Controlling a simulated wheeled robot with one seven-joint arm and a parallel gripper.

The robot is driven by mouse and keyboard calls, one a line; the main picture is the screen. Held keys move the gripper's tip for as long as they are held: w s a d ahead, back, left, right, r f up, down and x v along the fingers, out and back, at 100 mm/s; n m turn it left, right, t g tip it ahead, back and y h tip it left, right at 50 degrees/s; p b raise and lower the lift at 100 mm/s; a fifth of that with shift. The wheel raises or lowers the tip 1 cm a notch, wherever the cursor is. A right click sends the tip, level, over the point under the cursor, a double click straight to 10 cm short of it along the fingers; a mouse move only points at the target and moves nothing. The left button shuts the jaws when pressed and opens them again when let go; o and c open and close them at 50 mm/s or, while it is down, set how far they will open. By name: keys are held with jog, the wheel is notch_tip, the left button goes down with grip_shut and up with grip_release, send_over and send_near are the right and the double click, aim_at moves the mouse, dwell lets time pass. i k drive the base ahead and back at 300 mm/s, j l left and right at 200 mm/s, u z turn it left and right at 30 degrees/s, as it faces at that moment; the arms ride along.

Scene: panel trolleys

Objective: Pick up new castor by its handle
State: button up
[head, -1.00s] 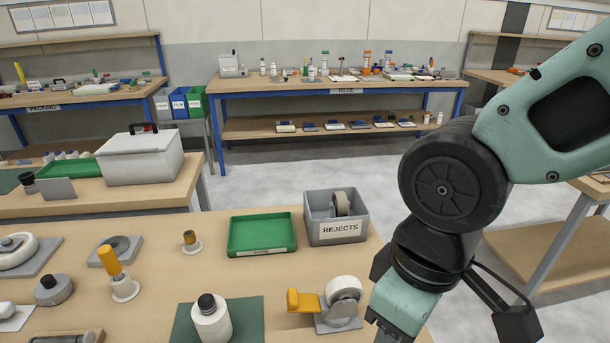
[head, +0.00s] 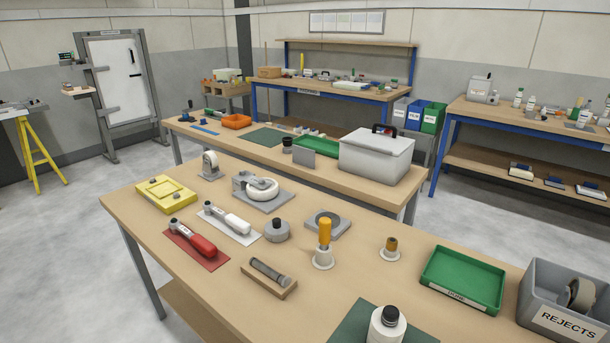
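Several castors are in view, and I cannot tell from labels which one is the new castor. A white-wheeled castor (head: 262,190) lies on its side on a grey plate on the near bench. A small castor (head: 210,165) stands upright on a plate at the bench's far left edge. A worn-looking grey castor (head: 580,293) sits in the grey REJECTS bin (head: 541,307). The castor with a yellow handle, seen earlier at the bench's front, is outside the view now. My gripper is not in view.
The near bench (head: 215,286) also holds a green tray (head: 463,279), a yellow-handled stamp-like tool (head: 324,243), a red-handled tool (head: 192,239), a white cylinder (head: 386,326) and a yellow block (head: 165,194). A lidded box (head: 376,157) stands on the bench behind. Floor at left is open.

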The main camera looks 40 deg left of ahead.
aim_at(211, 173)
jog(key=u, duration=1.9)
jog(key=i+j+u, duration=0.4)
jog(key=i+u, duration=0.2)
jog(key=i, duration=0.2)
jog(key=i+j+u, duration=0.15)
jog(key=i, duration=0.6)
jog(key=i+u, duration=0.1)
jog(key=i, duration=0.65)
jog(key=i+j+z, duration=0.1)
jog(key=i+z, duration=0.25)
jog(key=z, duration=0.15)
jog(key=i+j+z, duration=0.2)
jog(key=z, duration=0.25)
jog(key=i+j+z, duration=0.35)
jog(key=z, duration=0.15)
jog(key=i+j+z, duration=0.2)
jog(key=j+z, duration=0.25)
jog(key=i+j+z, duration=0.1)
jog(key=j+z, duration=0.75)
jog(key=z, duration=0.15)
jog(key=j+z, duration=0.25)
jog(key=j, duration=0.3)
